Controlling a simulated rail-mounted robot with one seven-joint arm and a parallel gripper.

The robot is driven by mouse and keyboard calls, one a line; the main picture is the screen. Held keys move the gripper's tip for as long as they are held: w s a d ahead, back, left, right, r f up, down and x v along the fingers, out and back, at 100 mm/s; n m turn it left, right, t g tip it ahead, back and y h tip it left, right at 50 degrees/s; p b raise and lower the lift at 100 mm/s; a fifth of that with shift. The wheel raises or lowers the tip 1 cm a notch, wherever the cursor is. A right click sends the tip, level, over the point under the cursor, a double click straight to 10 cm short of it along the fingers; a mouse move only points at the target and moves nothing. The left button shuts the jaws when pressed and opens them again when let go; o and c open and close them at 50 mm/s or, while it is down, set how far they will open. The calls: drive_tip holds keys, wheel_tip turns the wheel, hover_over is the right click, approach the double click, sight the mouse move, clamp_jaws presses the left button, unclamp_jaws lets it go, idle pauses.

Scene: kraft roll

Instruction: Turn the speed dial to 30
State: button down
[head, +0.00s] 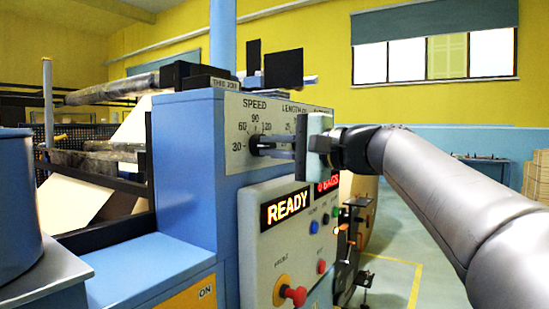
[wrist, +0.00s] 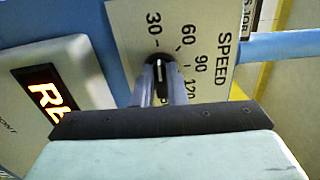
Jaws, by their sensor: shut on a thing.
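The speed dial (head: 254,145) is a small dark knob on the pale SPEED panel of the blue machine. In the wrist view the dial (wrist: 157,62) is black with a white line, among the marks 30, 60, 90 and 120. The white line runs roughly in line with the 30 mark; which end points is hard to tell. My gripper (head: 265,146) reaches the dial from the right, shut on it. In the wrist view the gripper's fingers (wrist: 157,85) lie on either side of the knob. The fingertips partly cover the dial in the head view.
Below is a control box with a lit READY display (head: 287,207), small buttons and a red-yellow knob (head: 293,295). A LENGTH scale (head: 297,108) is partly hidden behind my gripper. A blue drum (head: 18,215) stands at the left. Open floor lies to the right.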

drive_tip(key=shift+n, duration=0.3)
idle(0.4)
drive_tip(key=c, duration=1.5)
unclamp_jaws()
drive_tip(key=shift+o, duration=0.2)
drive_tip(key=shift+d, duration=0.1)
drive_tip(key=v, duration=1.7)
drive_tip(key=shift+b, duration=0.35)
drive_tip(key=shift+s+d, duration=0.1)
drive_tip(key=shift+d, duration=0.05)
